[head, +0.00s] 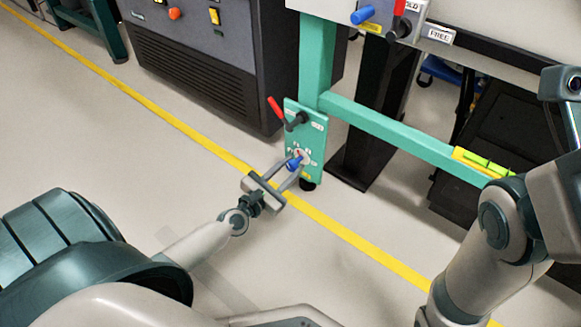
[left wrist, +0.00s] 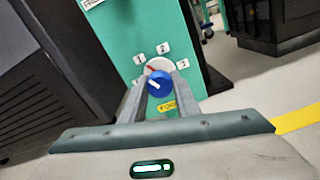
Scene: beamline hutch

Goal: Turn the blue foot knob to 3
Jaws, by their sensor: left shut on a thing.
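The blue foot knob (head: 294,164) sits low on a green panel (head: 291,113) on the frame's leg. My left gripper (head: 291,161) reaches it from the front, with its two fingers shut on the knob's sides. In the left wrist view the knob (left wrist: 159,84) shows between the fingers (left wrist: 160,88). A white line on its face slants toward the upper left. Around it are a pale dial with a red mark and white number tags, among them 1, 2 and 3 (left wrist: 183,64). Which number the line points at is hard to tell. My right gripper is out of view.
A red-handled lever (head: 277,110) is above the knob on the same panel. A green crossbar (head: 400,136) runs right from the leg. A dark cabinet (head: 205,75) stands behind at left. The floor, with a yellow line (head: 150,102), is clear in front.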

